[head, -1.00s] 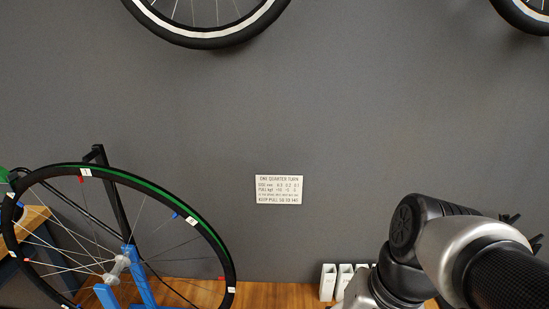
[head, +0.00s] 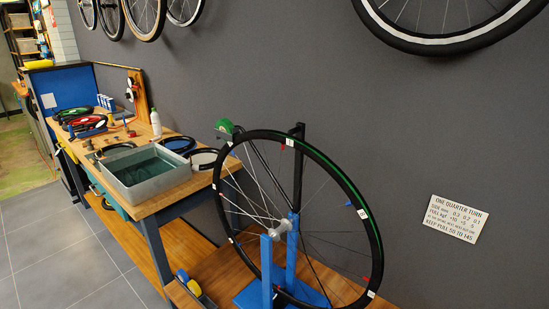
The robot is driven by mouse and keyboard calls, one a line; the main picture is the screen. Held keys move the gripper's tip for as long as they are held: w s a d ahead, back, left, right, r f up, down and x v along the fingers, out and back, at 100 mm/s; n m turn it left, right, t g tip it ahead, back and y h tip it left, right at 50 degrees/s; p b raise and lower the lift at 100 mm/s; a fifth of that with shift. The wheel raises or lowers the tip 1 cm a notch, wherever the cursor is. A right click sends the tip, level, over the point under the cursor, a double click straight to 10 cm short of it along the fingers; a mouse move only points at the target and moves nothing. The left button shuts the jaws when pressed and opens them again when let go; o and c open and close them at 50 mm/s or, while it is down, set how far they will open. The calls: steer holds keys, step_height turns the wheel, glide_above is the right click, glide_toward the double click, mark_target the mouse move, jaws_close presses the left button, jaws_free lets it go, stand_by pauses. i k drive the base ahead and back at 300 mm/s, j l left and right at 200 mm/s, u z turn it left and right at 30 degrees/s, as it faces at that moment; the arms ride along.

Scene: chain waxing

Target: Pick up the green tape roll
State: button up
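A small green rounded thing (head: 224,127) shows in the head view at the upper left of the wheel, close to its rim. It may be the green tape roll, but it is too small to be sure. The wheel (head: 375,235) has a black rim with a green strip along its upper right and stands in a blue stand (head: 267,270). My gripper and arm are not in view.
A wooden workbench (head: 147,208) at left bears a grey water tub (head: 128,190), a white bottle (head: 156,123) and several coiled rings. Wheels hang on the grey wall. A sign (head: 456,218) is at right. Tiled floor (head: 62,262) at lower left is clear.

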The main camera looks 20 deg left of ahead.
mark_target(224, 125)
steer(key=u, duration=0.95)
